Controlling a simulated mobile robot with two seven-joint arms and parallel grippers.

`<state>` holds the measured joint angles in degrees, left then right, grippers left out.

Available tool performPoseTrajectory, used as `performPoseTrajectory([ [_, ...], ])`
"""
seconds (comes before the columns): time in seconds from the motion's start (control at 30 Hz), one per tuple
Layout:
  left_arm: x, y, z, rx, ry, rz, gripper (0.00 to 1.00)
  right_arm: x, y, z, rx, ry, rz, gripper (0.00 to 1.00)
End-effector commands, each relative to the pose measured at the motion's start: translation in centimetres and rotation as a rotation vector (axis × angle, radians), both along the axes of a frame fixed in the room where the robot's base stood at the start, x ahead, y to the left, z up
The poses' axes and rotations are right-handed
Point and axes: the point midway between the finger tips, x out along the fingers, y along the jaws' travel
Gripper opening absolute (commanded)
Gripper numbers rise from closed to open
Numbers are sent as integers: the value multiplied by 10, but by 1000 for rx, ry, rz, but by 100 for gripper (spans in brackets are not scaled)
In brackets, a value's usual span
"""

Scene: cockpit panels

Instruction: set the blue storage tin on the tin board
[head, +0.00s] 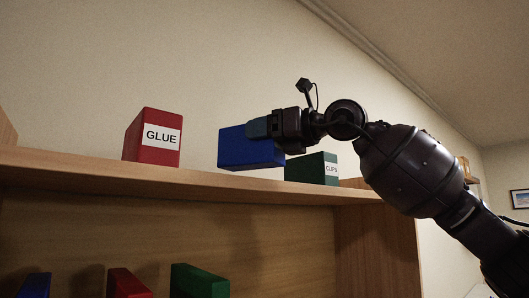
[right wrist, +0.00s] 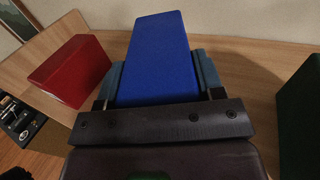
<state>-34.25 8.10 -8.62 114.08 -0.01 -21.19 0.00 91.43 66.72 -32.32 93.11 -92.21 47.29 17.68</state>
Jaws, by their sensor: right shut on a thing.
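The blue storage tin (head: 240,148) is a plain blue block in the head view, at the height of the upper wooden shelf board (head: 230,188). My right gripper (head: 262,130) comes in from the right and is shut on it. In the right wrist view the tin (right wrist: 158,58) lies between the two grey-blue fingers (right wrist: 157,82), above or on the light wooden surface (right wrist: 235,62). I cannot tell whether the tin touches the board. No label shows on the tin. My left gripper is not in view, and which board is the tin board is not marked.
A red tin labelled GLUE (head: 153,138) stands left of the blue tin, with a gap between. A green tin labelled CLIPS (head: 312,168) stands close on the right. A lower level holds blue (head: 36,285), red (head: 128,283) and green (head: 198,281) blocks.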

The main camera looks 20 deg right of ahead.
Motion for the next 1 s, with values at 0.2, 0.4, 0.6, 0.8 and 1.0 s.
performPoseTrajectory([
  [0.2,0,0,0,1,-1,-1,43,0,-1,-26,-1,0,-1,29],
  [0.4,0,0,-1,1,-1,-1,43,0,0,-35,1,-1,1,29],
  [0.6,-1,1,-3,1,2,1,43,0,0,-36,1,-1,0,29],
  [0.8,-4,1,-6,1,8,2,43,0,0,-37,0,1,0,81],
  [1.0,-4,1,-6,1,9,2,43,0,0,-37,0,1,0,87],
])
